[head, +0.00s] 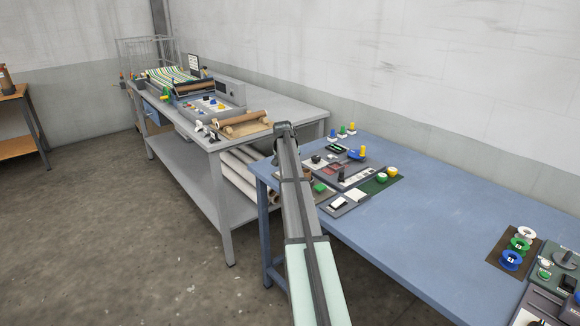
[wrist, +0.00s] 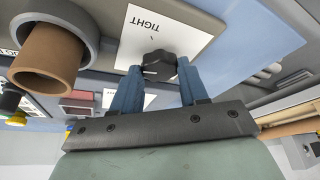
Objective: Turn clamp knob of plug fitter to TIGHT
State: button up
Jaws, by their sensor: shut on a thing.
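The clamp knob (wrist: 158,64) is black and lobed, on a white label plate (wrist: 172,32) fixed to a grey body. The word TIGHT (wrist: 143,21) shows upside down on this plate, just above the knob in the wrist view. My gripper (wrist: 160,72) has its two blue fingers closed on the knob, one on each side. The lower part of the plate is partly hidden by the fingers, and I cannot tell which way the knob points. In the head view my arm hides the gripper and the knob, over the left end of the blue table.
A brown tube (wrist: 48,55) in a grey ring stands close beside the gripper in the wrist view. The blue table (head: 440,225) is bare in its middle, with colored spools (head: 519,245) at the right. A grey bench (head: 285,106) with rolls stands behind.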

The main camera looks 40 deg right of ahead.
jog(key=m+g, duration=0.1)
jog(key=m, duration=0.3)
jog(key=m+g, duration=0.1)
jog(key=m, duration=0.1)
jog(key=shift+w+m+g+h, duration=0.3)
jog(key=shift+w+h, duration=0.05)
jog(key=shift+h, duration=0.05)
jog(key=m+g, duration=0.1)
jog(key=m, duration=0.3)
jog(key=shift+w+m+g+y, duration=0.1)
jog(key=shift+m+g+y, duration=0.2)
jog(key=shift+m+g, duration=0.1)
jog(key=o, duration=1.1)
jog(key=shift+c, duration=0.2)
jog(key=shift+r, duration=0.1)
jog(key=v, duration=1.3)
jog(key=shift+a+r, duration=0.25)
jog(key=shift+w, duration=0.1)
